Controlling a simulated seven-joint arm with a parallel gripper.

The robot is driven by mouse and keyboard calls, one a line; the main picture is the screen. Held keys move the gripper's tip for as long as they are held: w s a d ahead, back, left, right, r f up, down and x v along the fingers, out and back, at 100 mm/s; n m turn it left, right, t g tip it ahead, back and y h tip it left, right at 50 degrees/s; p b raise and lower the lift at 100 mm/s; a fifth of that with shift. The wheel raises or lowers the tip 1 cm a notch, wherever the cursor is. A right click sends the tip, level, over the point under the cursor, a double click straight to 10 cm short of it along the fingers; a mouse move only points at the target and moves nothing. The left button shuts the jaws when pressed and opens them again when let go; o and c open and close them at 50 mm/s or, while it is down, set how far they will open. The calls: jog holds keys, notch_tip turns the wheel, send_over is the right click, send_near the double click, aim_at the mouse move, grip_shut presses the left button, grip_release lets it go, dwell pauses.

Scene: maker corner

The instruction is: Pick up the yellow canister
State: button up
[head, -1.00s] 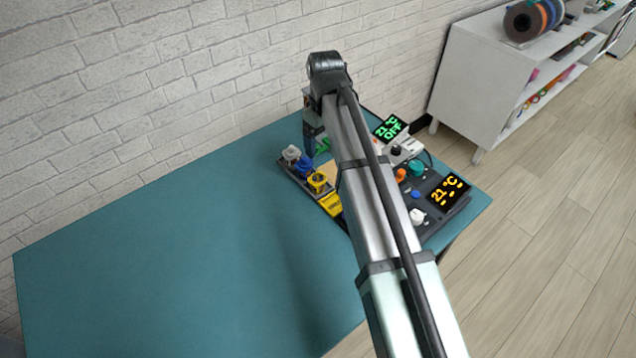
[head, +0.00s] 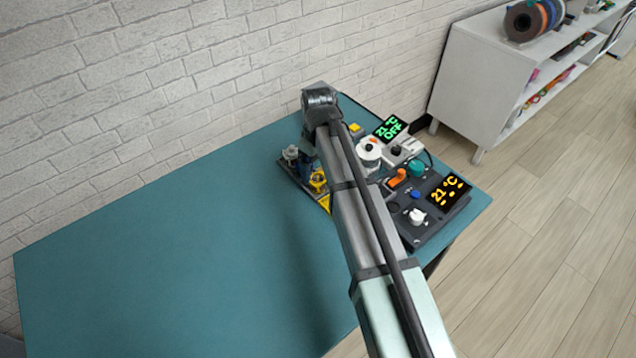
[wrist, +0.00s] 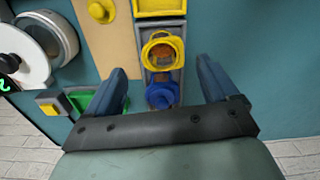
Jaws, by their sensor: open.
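The yellow canister (wrist: 163,38) stands in a narrow grey rack (wrist: 149,76), its round yellow rim facing the wrist camera and an orange-brown middle showing. A blue canister (wrist: 162,95) is beside it in the same rack, nearer my gripper's palm. My gripper (wrist: 161,66) is open, with one blue finger on each side of the rack and nothing held. The yellow canister lies between and slightly beyond the fingertips; I cannot tell the height gap. In the head view the yellow canister (head: 317,180) shows at the left edge of my arm, which hides much of the rack and gripper.
A grey-white canister (head: 291,153) stands at the rack's far end. A white spool (head: 369,150), an orange handle (head: 397,178) and a dark control box (head: 425,229) with a lit display crowd the right. The teal table (head: 180,260) is clear on the left.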

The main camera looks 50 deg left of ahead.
aim_at(318, 178)
jog(key=shift+s+d+f, duration=0.1)
jog(key=shift+d+f, duration=0.05)
jog(key=shift+f, duration=1.1)
jog(key=shift+s+d+f, duration=0.1)
jog(key=shift+d+f, duration=0.05)
jog(key=shift+f, duration=1.1)
jog(key=c, duration=1.2)
